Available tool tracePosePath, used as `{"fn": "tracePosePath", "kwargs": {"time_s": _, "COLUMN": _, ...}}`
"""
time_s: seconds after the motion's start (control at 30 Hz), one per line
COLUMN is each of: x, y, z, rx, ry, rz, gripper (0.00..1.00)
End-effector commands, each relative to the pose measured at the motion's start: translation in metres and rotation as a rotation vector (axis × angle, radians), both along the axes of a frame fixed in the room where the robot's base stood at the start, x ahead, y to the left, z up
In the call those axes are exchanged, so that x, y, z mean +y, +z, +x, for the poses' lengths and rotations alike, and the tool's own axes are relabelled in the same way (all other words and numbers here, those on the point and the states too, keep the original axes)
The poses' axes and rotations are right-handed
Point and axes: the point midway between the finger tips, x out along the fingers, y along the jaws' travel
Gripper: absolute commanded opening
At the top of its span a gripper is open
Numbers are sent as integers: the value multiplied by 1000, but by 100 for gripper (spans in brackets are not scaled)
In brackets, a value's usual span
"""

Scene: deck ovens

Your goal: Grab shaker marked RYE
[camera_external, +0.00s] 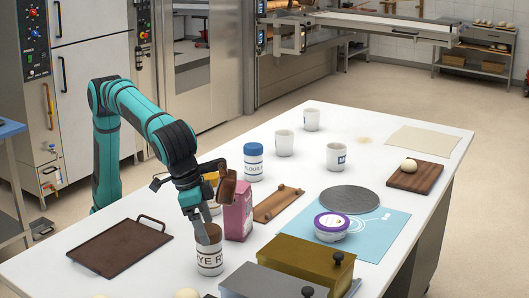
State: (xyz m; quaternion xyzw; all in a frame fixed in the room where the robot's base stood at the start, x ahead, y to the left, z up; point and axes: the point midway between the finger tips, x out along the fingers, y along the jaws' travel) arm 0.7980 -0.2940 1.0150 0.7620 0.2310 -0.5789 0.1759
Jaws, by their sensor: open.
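The shaker marked RYE (210,262) is a white cylinder with dark lettering, standing upright near the front of the white table. My gripper (207,236) points down at its top, and the fingertips overlap the shaker's upper part in this view. The jaws are open. I cannot tell whether the fingers touch the shaker or are around it. The shaker's top is partly hidden by the gripper.
A pink carton (238,212) and a blue-lidded flour shaker (253,163) stand behind the gripper. A brown tray (120,247) lies to the left. A grey box (262,284) and a gold-lidded box (305,262) stand to the right. Three white mugs are farther back.

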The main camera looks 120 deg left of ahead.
Motion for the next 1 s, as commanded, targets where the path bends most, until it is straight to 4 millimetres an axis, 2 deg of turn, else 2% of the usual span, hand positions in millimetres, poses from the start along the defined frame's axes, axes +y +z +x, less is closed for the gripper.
{"fn": "tracePosePath", "kwargs": {"time_s": 0.4, "x": 7, "y": -46, "z": 11, "rx": 1, "ry": 0, "rz": 0, "gripper": 85}}
{"fn": "tracePosePath", "kwargs": {"time_s": 0.63, "x": 7, "y": -48, "z": 11, "rx": 1, "ry": 0, "rz": 0, "gripper": 85}}
{"fn": "tracePosePath", "kwargs": {"time_s": 0.67, "x": 7, "y": -48, "z": 11, "rx": 1, "ry": 0, "rz": 0, "gripper": 81}}
{"fn": "tracePosePath", "kwargs": {"time_s": 0.9, "x": 7, "y": -48, "z": 11, "rx": 1, "ry": 0, "rz": 0, "gripper": 34}}
{"fn": "tracePosePath", "kwargs": {"time_s": 0.93, "x": 7, "y": -47, "z": 11, "rx": 0, "ry": 0, "rz": 0, "gripper": 30}}
{"fn": "tracePosePath", "kwargs": {"time_s": 1.0, "x": 7, "y": -47, "z": 11, "rx": 0, "ry": 0, "rz": 0, "gripper": 30}}
